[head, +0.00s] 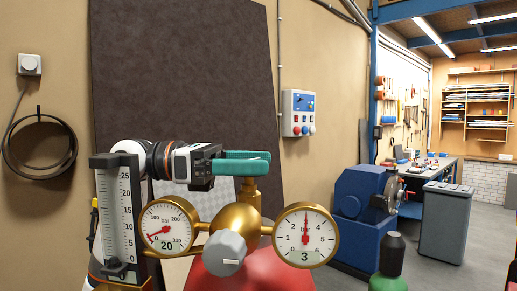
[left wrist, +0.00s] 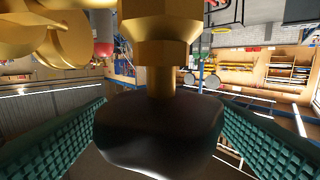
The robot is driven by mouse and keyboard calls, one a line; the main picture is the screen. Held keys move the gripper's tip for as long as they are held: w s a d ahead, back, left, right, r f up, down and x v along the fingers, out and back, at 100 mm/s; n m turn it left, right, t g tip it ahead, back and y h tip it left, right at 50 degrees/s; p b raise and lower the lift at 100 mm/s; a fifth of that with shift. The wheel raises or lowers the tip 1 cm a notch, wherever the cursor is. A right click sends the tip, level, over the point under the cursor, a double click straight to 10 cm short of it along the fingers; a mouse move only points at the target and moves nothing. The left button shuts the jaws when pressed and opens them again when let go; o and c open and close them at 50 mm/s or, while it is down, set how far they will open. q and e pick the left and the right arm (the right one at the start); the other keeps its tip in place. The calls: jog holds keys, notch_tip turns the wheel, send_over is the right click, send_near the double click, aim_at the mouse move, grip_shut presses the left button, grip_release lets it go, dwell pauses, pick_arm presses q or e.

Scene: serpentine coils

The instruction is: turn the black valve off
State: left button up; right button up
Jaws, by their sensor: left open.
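The black valve (left wrist: 160,132) is a dark, rounded knob on a brass stem, seen close up in the left wrist view. In the head view the knob is hidden behind my fingers, while brass fitting (head: 249,190) shows just below them. My left gripper (head: 266,162) reaches in from the left with green fingers. In the left wrist view, the open fingers of the gripper (left wrist: 161,108) stand on either side of the knob. Whether they touch it I cannot tell. My right gripper is not in view.
Below the gripper are a brass regulator body (head: 238,217), a grey knob (head: 225,253), a left gauge (head: 167,226) and a right gauge (head: 305,235). A red cylinder (head: 262,276) stands beneath. A scaled flow tube (head: 117,215) stands left. A green bottle (head: 390,268) is lower right.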

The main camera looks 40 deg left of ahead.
pick_arm(q)
jog(key=shift+w+d, duration=0.5)
jog(key=shift+d, duration=0.05)
jog(key=shift+s, duration=0.1)
jog(key=c, duration=1)
jog(key=shift+m+g+h, duration=0.7)
jog(key=shift+m+g, duration=0.1)
jog(key=shift+g, duration=0.2)
jog(key=o, duration=1)
